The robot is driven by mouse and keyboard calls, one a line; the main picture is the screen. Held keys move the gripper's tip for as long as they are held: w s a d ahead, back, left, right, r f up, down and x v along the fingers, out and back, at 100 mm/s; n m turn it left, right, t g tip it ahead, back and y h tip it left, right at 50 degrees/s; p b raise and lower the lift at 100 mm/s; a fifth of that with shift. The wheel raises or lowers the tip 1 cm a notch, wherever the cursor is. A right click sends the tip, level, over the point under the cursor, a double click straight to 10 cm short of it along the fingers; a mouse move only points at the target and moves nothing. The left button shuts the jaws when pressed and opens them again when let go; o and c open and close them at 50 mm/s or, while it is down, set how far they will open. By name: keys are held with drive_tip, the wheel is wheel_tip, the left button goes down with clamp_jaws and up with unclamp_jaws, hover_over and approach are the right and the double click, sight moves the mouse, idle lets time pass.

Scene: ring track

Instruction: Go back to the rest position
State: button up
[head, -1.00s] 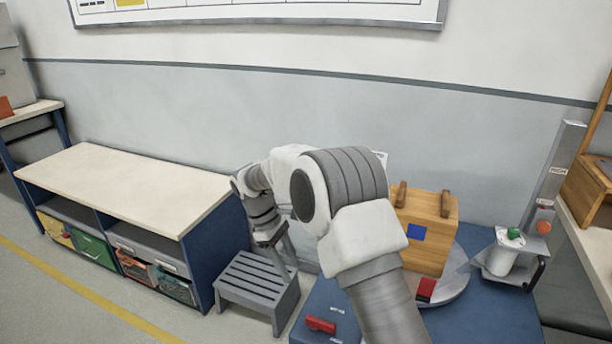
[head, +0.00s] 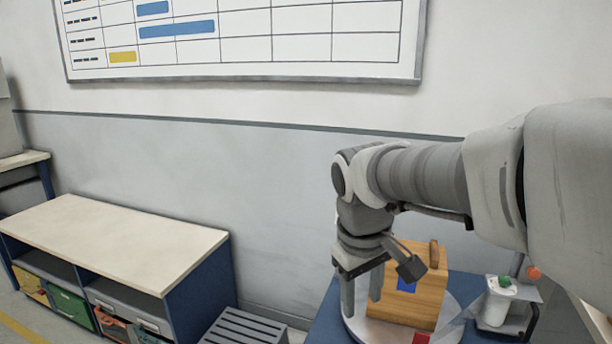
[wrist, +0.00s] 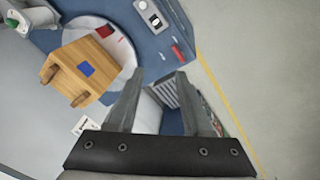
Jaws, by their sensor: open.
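My gripper (head: 361,292) is raised on my arm, in front of the wooden box in the head view. Its two fingers are apart with nothing between them. In the wrist view my gripper (wrist: 153,92) also shows open and empty, its fingers pointing towards the blue table edge and the grey step stool.
A wooden box (head: 410,310) with a blue square stands on a round grey turntable (head: 455,318) on the blue table (wrist: 212,22). A white container with a green top (head: 497,300) is at right. A grey step stool (head: 243,328) and low shelf bench (head: 110,240) are at left.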

drive_tip(key=s+d+m+t+y, duration=0.1)
drive_tip(key=s+d+m+t, duration=0.15)
drive_tip(key=s, duration=0.45)
drive_tip(key=s+d+m+t, duration=0.1)
drive_tip(key=s+d+m, duration=0.2)
drive_tip(key=s, duration=0.4)
wheel_tip(320, 180, up, 12)
drive_tip(key=p, duration=1.2)
drive_tip(key=shift+w+r+p, duration=0.2)
drive_tip(key=shift+w+p, duration=0.1)
drive_tip(key=shift+w, duration=0.05)
